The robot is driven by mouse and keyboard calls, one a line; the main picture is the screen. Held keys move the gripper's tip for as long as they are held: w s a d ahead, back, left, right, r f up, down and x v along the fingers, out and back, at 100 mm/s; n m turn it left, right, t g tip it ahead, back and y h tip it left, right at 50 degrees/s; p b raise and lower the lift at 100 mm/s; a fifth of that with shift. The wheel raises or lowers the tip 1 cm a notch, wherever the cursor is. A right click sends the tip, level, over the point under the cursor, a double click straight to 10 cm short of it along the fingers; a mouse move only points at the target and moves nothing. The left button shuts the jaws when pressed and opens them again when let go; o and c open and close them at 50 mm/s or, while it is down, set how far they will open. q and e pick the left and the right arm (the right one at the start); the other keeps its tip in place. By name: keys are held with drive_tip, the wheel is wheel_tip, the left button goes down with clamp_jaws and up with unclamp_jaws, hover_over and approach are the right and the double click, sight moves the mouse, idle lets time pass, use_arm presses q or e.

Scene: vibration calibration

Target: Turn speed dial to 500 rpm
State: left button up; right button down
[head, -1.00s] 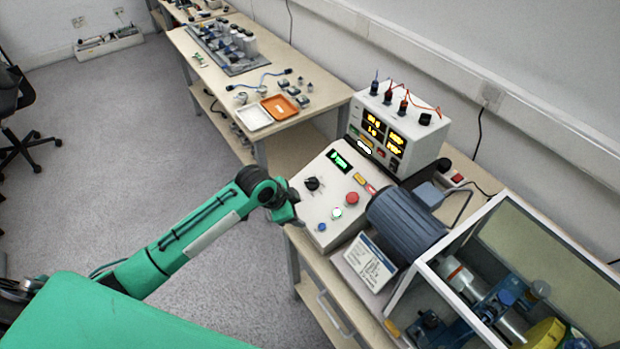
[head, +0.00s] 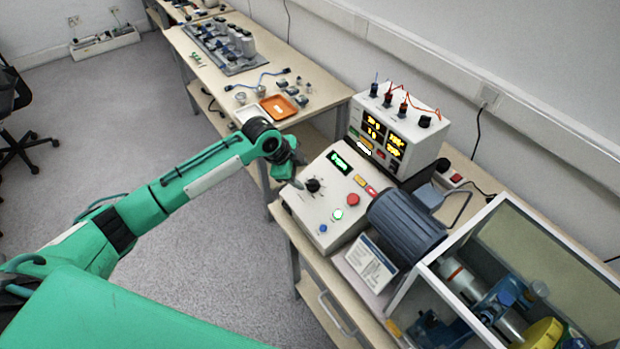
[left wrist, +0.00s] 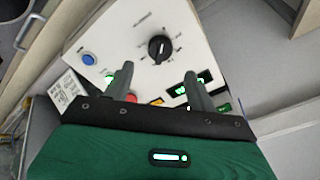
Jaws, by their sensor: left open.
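The black speed dial (head: 313,185) sits on the sloped top of the white control box (head: 308,207). In the left wrist view the dial (left wrist: 159,48) shows whole, with a white pointer mark and scale marks around it; the numbers are too small to read. My left gripper (head: 297,172) is beside the dial on its upper left in the head view. In the left wrist view its two fingers (left wrist: 157,76) are apart with nothing between them, and the dial lies beyond the tips. A small green display (head: 340,162) is lit; its text is unreadable. My right gripper is not in view.
The box also carries a red button (head: 352,199), a green-lit button (head: 337,214) and a blue button (head: 323,228). A grey motor (head: 405,225) stands to the right. A meter unit (head: 400,130) with orange displays stands behind. Open floor lies left.

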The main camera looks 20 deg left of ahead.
sight(311, 182)
use_arm(q)
drive_tip(key=p+x, duration=0.1)
drive_tip(key=x, duration=0.5)
drive_tip(key=shift+w+d+f, duration=0.15)
drive_tip(key=shift+d+f, duration=0.05)
drive_tip(key=shift+f, duration=0.15)
drive_tip(key=c, duration=1)
drive_tip(key=shift+o, duration=0.2)
